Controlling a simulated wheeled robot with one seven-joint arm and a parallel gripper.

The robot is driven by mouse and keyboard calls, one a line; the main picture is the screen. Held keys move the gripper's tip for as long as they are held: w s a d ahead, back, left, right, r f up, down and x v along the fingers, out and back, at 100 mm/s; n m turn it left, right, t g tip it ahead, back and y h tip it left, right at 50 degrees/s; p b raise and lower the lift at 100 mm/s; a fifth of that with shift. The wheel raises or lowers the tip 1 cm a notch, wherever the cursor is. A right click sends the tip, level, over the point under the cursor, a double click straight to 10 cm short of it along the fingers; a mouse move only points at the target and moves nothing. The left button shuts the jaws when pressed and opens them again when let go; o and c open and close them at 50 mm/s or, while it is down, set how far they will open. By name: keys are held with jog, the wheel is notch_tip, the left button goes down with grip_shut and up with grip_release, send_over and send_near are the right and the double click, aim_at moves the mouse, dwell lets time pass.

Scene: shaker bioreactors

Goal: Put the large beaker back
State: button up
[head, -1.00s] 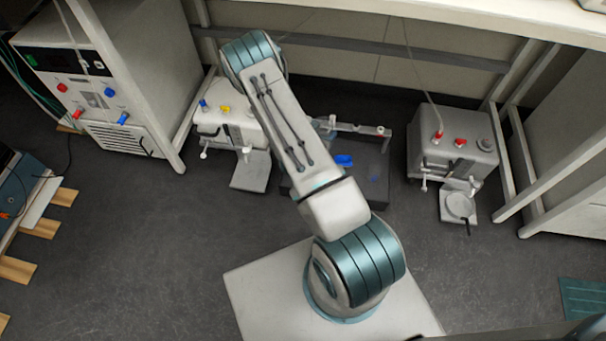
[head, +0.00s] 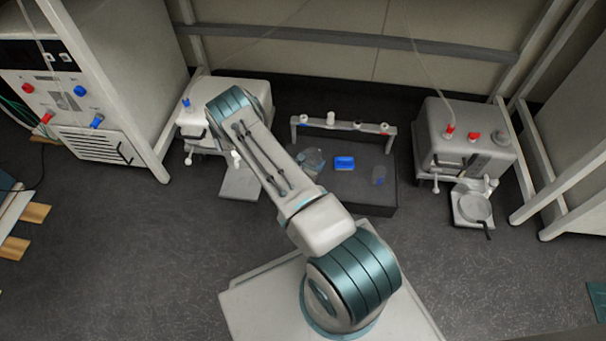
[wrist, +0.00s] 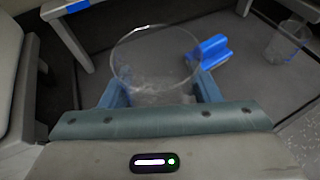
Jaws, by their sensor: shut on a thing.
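The large beaker (wrist: 155,62) is clear, round and wide-mouthed. My gripper (wrist: 160,95) is shut on it in the wrist view, with one blue-grey finger on each side of its wall. In the head view the beaker (head: 313,160) shows beside my arm, over the left part of the dark tray-like platform (head: 355,197). My gripper is hidden behind my arm there. I cannot tell whether the beaker's base touches the platform.
A blue block-like object (head: 344,163) sits right of the beaker, with a small clear beaker (head: 378,175) further right. A white rack bar (head: 345,124) runs behind them. Grey-white machines stand left (head: 225,112) and right (head: 465,140).

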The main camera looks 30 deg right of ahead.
jog(key=shift+w+a+f+b, duration=0.5)
jog(key=shift+w+a+f, duration=0.5)
jog(key=shift+a, duration=0.2)
jog(key=shift+f+b, duration=1.2)
jog(key=shift+f, duration=0.75)
jog(key=shift+f, duration=0.1)
jog(key=o, duration=1.2)
